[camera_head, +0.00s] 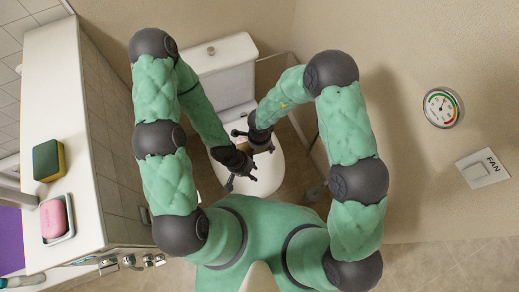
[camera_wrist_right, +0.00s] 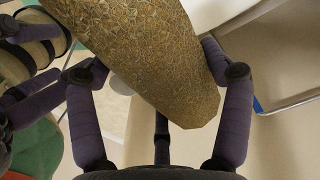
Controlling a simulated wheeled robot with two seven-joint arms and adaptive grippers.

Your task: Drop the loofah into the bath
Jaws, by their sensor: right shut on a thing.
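The loofah (camera_wrist_right: 150,55) is a long brown, net-textured piece that fills the upper middle of the right wrist view. My right gripper (camera_wrist_right: 152,68) is shut on it, with a finger at each side. In the head view my right gripper (camera_head: 254,141) is over the toilet, and I cannot make out the loofah there. My left gripper (camera_head: 240,182) is just below it, fingers apart and nothing visible between them. A white, tile-sided ledge (camera_head: 58,110) stands at the left; I cannot tell whether it is part of the bath, and no basin interior shows.
A green and yellow sponge (camera_head: 48,160) and a pink soap in a dish (camera_head: 54,218) lie on the ledge. Chrome taps (camera_head: 130,261) are at its lower end. The toilet (camera_head: 226,70) is behind my grippers. A gauge (camera_head: 441,107) and FAN switch (camera_head: 483,170) are on the right wall.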

